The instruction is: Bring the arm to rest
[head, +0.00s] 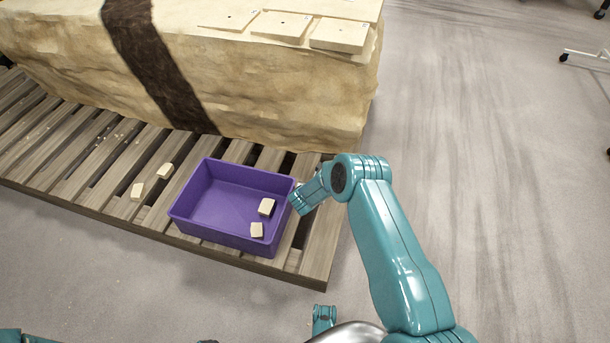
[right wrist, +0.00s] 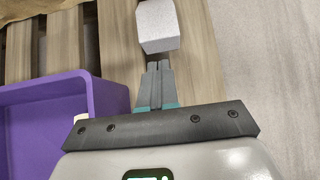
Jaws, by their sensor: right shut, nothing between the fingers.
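My right arm comes in from the lower right of the head view, and its wrist hangs beside the right wall of the purple bin (head: 178,222). The fingers are hidden there. In the right wrist view my right gripper (right wrist: 158,68) is shut and empty, with the fingers together. A pale block (right wrist: 158,27) lies on the slats just beyond the fingertips; I cannot tell whether they touch. The purple bin (right wrist: 108,100) is to the left of the fingers in that view. My left gripper is not in view.
Two pale blocks, one (head: 266,207) and another (head: 257,230), lie in the bin. Two more, one (head: 166,171) and another (head: 137,191), lie on the wooden pallet (head: 75,180). A large stone block (head: 260,90) with flat slabs stands behind.

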